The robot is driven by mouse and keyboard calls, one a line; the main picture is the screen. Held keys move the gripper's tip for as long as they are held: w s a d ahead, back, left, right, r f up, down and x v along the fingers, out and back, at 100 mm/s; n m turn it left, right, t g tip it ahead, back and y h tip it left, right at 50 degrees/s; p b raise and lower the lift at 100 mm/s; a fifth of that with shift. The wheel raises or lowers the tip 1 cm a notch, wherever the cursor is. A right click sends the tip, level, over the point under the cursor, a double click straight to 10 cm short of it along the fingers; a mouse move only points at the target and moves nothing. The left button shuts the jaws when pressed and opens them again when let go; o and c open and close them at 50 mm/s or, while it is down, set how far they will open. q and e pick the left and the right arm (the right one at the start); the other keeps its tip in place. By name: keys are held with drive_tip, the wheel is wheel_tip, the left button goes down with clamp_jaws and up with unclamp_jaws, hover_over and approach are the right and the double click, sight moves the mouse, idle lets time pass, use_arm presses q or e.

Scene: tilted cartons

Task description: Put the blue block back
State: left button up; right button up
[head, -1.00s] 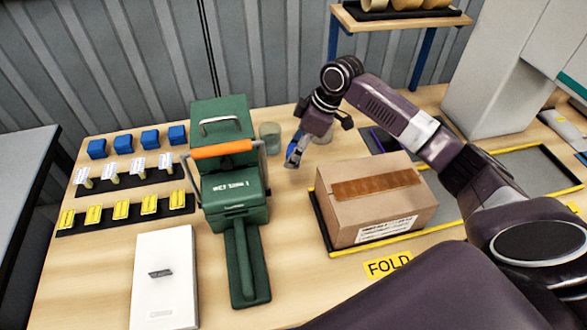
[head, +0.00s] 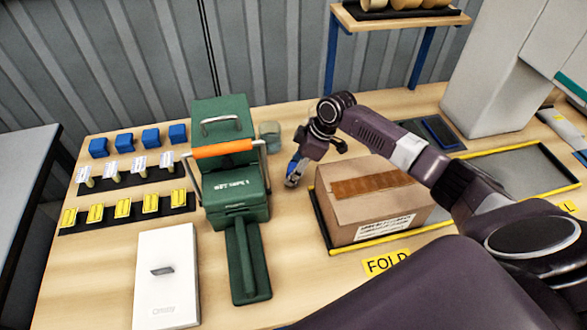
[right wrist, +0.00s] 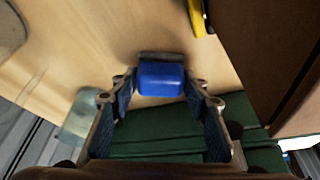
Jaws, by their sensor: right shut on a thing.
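My right gripper (head: 293,180) hangs over the bench between the green machine and the carton. It is shut on a blue block (right wrist: 161,80), which sits between the two fingertips in the right wrist view. In the head view only a little of that blue shows at the fingers. Several other blue blocks (head: 124,143) stand in a row at the bench's back left. My left gripper is not in view.
The green machine (head: 235,190) with an orange handle stands left of my gripper. A taped carton (head: 375,205) stands close on the right. A glass (head: 270,134) is behind. A dark tray with blue (head: 440,132) lies behind my arm. A white box (head: 165,275) is front left.

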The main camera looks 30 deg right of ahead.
drive_tip(key=o, duration=1)
drive_tip(key=shift+f, duration=0.1)
drive_tip(key=shift+r, duration=0.2)
drive_tip(key=b+v, duration=0.1)
drive_tip(key=v, duration=1.1)
